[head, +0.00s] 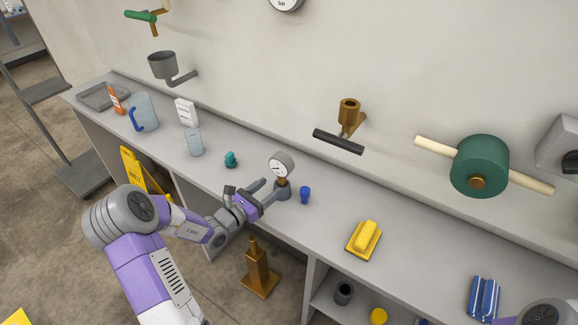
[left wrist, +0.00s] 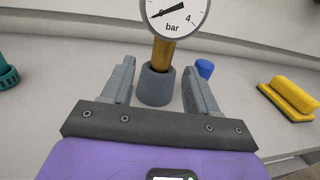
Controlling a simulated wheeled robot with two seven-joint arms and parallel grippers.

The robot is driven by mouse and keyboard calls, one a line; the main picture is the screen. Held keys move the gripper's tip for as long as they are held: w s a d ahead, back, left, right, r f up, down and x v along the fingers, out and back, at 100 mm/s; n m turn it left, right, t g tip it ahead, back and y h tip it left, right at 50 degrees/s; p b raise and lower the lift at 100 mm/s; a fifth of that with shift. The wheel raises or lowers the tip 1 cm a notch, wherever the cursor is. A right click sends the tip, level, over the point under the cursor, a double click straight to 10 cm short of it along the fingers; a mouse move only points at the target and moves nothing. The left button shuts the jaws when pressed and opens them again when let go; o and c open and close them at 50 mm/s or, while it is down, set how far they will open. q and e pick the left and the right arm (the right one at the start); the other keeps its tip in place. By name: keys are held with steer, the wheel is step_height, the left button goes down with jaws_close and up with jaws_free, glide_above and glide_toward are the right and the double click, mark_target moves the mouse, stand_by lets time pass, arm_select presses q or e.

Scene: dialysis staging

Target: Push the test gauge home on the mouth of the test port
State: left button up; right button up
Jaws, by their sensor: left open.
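The test gauge (head: 281,165) has a round white dial and stands upright in a grey cup-shaped holder (head: 283,191) on the counter. In the left wrist view its dial (left wrist: 175,14) is cut by the top edge, and its brass stem (left wrist: 162,54) goes down into the holder (left wrist: 155,88). My left gripper (head: 271,190) is open, its fingers (left wrist: 160,78) either side of the holder, below the dial, apparently without gripping. A brass fitting (head: 349,112) with an upward open mouth, apparently the test port, sits on the wall above a dark bar.
A blue stopper (head: 304,195) stands just right of the holder, a teal one (head: 231,159) left of it. A yellow brush (head: 364,239) lies farther right. A jug (head: 144,113) and beaker (head: 194,143) stand left. A green wall valve (head: 479,166) juts out at right.

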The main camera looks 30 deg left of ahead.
mark_target(282, 179)
arm_select(q)
steer(key=b+x, duration=0.1)
steer(key=x, duration=0.5)
steer(key=shift+w+d, duration=0.2)
steer(key=shift+d, duration=0.05)
steer(key=shift+c, duration=0.4)
jaws_close()
